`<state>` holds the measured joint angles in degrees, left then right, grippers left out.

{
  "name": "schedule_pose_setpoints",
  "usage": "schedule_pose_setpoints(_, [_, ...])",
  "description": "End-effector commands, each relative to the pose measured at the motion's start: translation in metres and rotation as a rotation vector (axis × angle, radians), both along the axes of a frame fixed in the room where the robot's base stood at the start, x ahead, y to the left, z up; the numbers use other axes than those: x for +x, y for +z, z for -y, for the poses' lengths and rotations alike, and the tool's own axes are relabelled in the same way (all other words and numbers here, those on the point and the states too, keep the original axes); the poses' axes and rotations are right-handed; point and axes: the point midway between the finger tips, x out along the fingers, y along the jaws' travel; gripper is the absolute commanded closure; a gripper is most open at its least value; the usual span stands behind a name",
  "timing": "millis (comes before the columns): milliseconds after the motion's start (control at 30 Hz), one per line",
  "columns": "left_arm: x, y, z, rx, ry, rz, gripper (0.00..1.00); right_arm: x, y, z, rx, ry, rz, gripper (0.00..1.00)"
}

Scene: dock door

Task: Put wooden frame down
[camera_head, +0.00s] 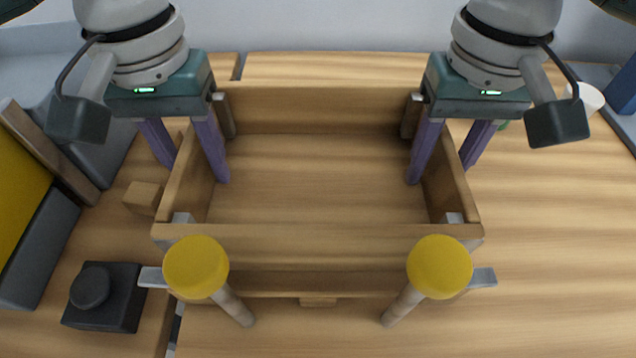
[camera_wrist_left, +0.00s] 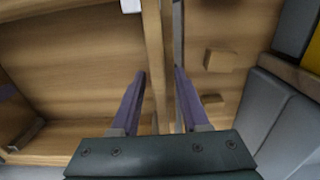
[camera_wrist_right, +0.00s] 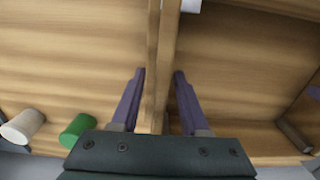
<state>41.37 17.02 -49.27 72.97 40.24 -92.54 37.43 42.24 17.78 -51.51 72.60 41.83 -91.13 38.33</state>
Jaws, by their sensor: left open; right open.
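The wooden frame (camera_head: 318,236), an open rectangular box shape of light wood, sits level in the middle of the head view and appears to rest on the wooden surface. My left gripper (camera_head: 195,173) is open with its purple fingers on either side of the frame's left wall. In the left wrist view that wall (camera_wrist_left: 153,45) runs between the fingers (camera_wrist_left: 160,74). My right gripper (camera_head: 440,174) is open around the right wall in the same way. The right wrist view shows this wall (camera_wrist_right: 167,60) between the fingers (camera_wrist_right: 159,74), with gaps visible. The frame's underside is hidden.
Two yellow-topped posts (camera_head: 196,267) (camera_head: 440,266) stand at the frame's front corners. A black block with a round knob (camera_head: 105,296) and a small wooden block (camera_head: 143,197) lie left. A white cylinder (camera_head: 588,98) stands right. The table right of the frame is mostly clear.

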Motion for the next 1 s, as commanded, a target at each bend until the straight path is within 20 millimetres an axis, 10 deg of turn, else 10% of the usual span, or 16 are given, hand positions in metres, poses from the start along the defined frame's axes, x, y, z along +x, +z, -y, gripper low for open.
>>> schedule_pose_setpoints(500, [0.001, 0.101, -0.001, 0.001, 0.001, 0.004, 0.55, 0.000, 0.000, 0.000, 0.000, 0.000, 0.000, 0.55])
schedule_pose_setpoints(733, [0.000, 0.111, -0.001, 0.001, 0.001, 0.001, 0.55, 0.001, 0.013, -0.001, 0.003, 0.001, 0.003, 0.55])
schedule_pose_setpoints(1000, [0.000, 0.110, -0.001, 0.001, 0.001, 0.001, 0.55, 0.001, 0.072, -0.001, 0.002, 0.001, 0.006, 0.55])
